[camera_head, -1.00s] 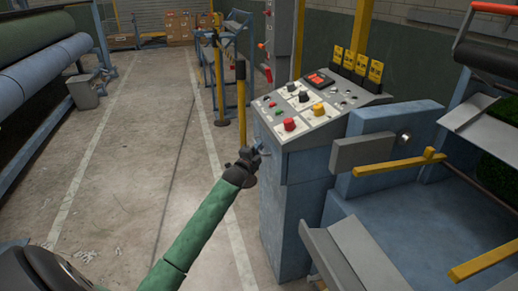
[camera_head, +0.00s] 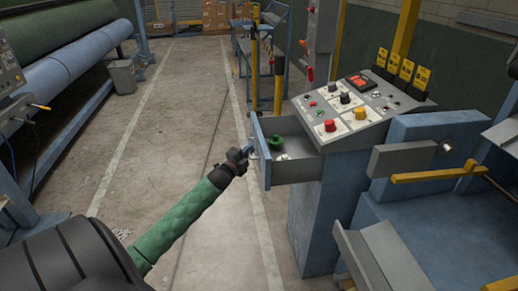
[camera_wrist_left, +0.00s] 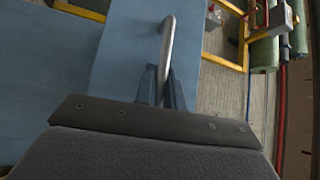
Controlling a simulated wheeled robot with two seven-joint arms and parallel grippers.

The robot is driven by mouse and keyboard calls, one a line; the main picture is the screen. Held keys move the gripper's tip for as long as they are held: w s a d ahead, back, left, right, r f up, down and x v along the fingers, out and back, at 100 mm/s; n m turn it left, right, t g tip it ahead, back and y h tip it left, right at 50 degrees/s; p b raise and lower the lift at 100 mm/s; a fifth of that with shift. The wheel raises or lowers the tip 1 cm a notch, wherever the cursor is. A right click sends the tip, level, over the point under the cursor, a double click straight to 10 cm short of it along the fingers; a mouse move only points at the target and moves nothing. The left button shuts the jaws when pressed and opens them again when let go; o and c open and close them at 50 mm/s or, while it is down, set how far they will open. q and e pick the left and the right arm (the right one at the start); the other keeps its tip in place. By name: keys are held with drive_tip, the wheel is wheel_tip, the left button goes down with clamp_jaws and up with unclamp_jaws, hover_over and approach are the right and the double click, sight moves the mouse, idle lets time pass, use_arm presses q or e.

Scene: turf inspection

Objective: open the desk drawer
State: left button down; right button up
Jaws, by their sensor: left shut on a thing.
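The desk drawer (camera_head: 292,170) is pulled out from the left side of the blue control desk (camera_head: 318,215). Its blue front panel faces left, and its grey side wall shows. A green object (camera_head: 275,141) and a small pale item lie inside. My left gripper (camera_head: 248,151) is at the outer face of the drawer front. In the left wrist view its two fingers (camera_wrist_left: 162,88) are closed around the metal bar handle (camera_wrist_left: 167,45) on the blue drawer front (camera_wrist_left: 125,50). My right gripper is not in view.
The desk's sloped panel (camera_head: 350,108) carries several buttons above the drawer. Yellow posts (camera_head: 279,85) stand behind it. Open concrete floor (camera_head: 180,130) lies left of the desk. A grey bin (camera_head: 123,77) and large rolls (camera_head: 70,60) are at the far left.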

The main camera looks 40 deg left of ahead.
use_arm(q)
drive_tip(key=shift+s+a, duration=0.3)
drive_tip(key=shift+s, duration=0.05)
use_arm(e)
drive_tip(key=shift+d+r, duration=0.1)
use_arm(q)
drive_tip(key=c, duration=1.8)
unclamp_jaws()
drive_tip(key=shift+o, duration=0.2)
